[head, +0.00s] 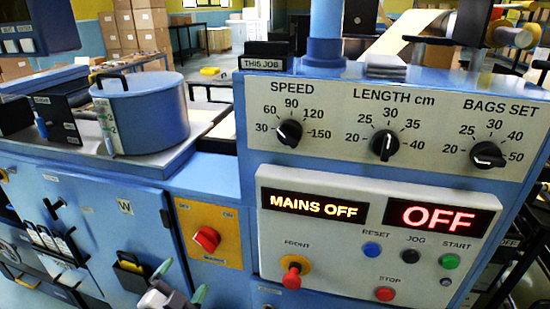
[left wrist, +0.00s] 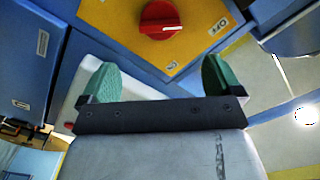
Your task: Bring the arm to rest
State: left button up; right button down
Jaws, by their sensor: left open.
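My left gripper (head: 181,282) is low in the head view, in front of the blue machine's front. It is open, with green fingertips spread and nothing between them. In the left wrist view the gripper (left wrist: 158,76) also shows open and empty. A red rotary switch (head: 207,239) on an orange plate (head: 223,219) is just above and right of the gripper in the head view. In the left wrist view the red switch (left wrist: 160,17) lies beyond the fingertips, apart from them. My right gripper is not in view.
The control panel (head: 352,208) shows lit signs, MAINS OFF (head: 313,204) and OFF (head: 443,217). A red FRONT stop button (head: 292,276) sits right of the gripper. Three dials run above. A blue pot (head: 147,113) stands at left on the machine's top.

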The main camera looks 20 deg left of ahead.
pick_arm(q)
jog(key=s+d+f+n+g, duration=0.1)
jog(key=s+f+g, duration=0.2)
jog(key=f, duration=0.8)
jog(key=s+d+f+n+g, duration=0.1)
jog(key=s+f+n+g, duration=0.1)
jog(key=f, duration=0.8)
jog(key=s+d+f+n+g, duration=0.1)
jog(key=s+f+g, duration=0.2)
jog(key=f, duration=0.8)
jog(key=s+d+f+n+g, duration=0.1)
jog(key=s+d+f+g, duration=0.2)
jog(key=s+f, duration=0.6)
jog(key=s+d+f+n+g, duration=0.1)
jog(key=s+f+g, duration=0.5)
jog(key=s, duration=1.1)
notch_tip(320, 180, down, 4)
jog(key=shift+s+d+r+h+b, duration=0.2)
jog(key=shift+d+h+b, duration=0.15)
jog(key=shift+d, duration=0.55)
